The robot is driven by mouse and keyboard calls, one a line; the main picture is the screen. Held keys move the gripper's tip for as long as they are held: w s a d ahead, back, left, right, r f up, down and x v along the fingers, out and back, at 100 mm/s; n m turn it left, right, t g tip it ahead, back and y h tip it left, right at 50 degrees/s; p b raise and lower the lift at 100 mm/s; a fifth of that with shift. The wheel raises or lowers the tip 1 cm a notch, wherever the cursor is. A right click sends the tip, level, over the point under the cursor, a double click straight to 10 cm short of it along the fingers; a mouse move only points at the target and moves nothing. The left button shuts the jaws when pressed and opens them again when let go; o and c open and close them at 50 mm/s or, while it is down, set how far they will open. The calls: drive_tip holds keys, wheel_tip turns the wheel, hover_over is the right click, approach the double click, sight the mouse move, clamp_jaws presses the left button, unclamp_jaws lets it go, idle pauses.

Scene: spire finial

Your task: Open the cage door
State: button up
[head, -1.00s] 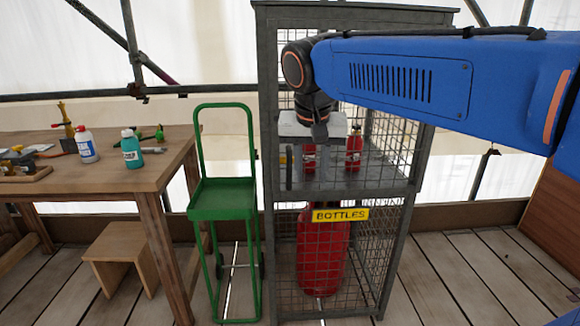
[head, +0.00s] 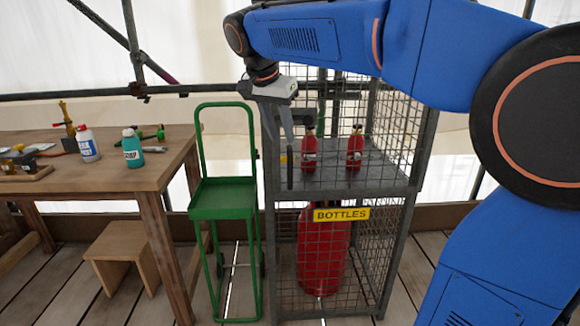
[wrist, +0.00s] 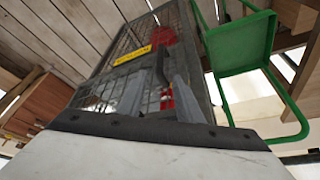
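The cage (head: 408,210) is a grey metal frame with wire mesh, standing right of centre in the head view. Its front appears closed, and a dark upright handle (head: 289,170) sits near its left edge. My gripper (head: 280,135) points down by the upper left front of the cage, just above the handle. Its two grey fingers look apart with nothing between them. The wrist view shows the fingers (wrist: 160,90) with the cage beyond them. Whether a finger touches the cage cannot be told. My arm hides the cage top.
Two small red bottles (head: 309,150) stand on the cage shelf, and a large red cylinder (head: 318,255) stands below, behind a yellow BOTTLES sign (head: 341,214). A green trolley (head: 222,198) stands close left, beside a wooden table (head: 100,178) and stool (head: 120,255).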

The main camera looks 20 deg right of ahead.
sight(288, 159)
drive_tip(key=x, duration=1.3)
drive_tip(key=shift+f, duration=0.1)
clamp_jaws()
